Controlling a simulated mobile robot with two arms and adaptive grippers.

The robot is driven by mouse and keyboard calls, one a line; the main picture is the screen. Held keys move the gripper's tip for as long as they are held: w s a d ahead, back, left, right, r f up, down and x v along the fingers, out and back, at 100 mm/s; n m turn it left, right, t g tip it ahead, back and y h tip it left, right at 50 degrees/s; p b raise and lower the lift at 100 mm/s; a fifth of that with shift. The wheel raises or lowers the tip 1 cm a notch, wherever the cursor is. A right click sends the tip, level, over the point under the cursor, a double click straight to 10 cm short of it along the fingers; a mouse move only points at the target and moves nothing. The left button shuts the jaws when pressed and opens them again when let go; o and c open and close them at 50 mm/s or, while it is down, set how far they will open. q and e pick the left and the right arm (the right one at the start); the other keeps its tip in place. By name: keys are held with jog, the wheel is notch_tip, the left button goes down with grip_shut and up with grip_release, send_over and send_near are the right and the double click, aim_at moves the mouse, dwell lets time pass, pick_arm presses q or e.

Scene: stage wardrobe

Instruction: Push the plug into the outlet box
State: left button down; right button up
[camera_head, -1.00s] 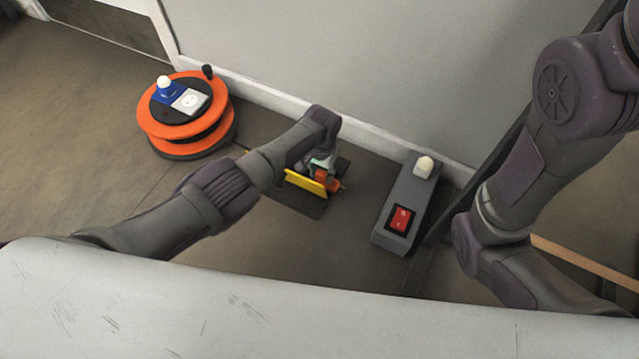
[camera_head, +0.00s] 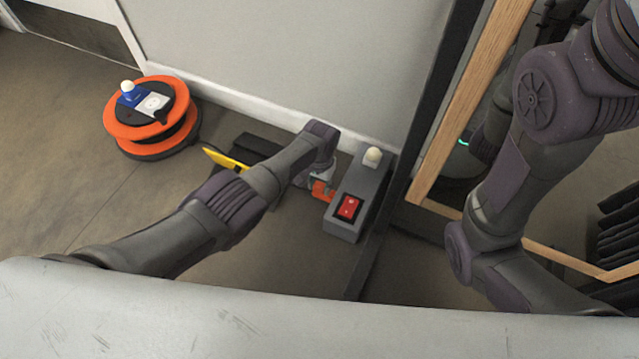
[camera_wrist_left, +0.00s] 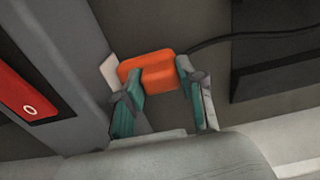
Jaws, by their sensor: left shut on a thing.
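My left gripper (camera_head: 318,184) is shut on an orange plug (camera_head: 323,192). In the left wrist view the plug (camera_wrist_left: 146,68) sits between the two teal fingers (camera_wrist_left: 163,88), and a black cable runs off it to the right. The outlet box (camera_head: 357,195) is a long grey box with a red switch and a white knob on top. The plug is at the box's left side. In the left wrist view the box (camera_wrist_left: 75,75) is at left, with a pale plate (camera_wrist_left: 109,72) at its side beside the plug. I cannot tell whether plug and plate touch. My right gripper is out of view.
A black base with a yellow panel (camera_head: 226,160) lies left of my left gripper. An orange cable reel (camera_head: 150,118) stands further left. The wall is behind; a wooden-framed mirror (camera_head: 462,100) stands right of the box. Floor in front is clear.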

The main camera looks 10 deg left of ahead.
aim_at(321, 185)
pick_arm(q)
jog(key=shift+d, duration=0.35)
jog(key=c, duration=0.7)
grip_release()
jog(key=shift+r, duration=0.15)
notch_tip(321, 185, up, 12)
jog(key=shift+a+f, duration=0.1)
jog(key=shift+f, duration=0.05)
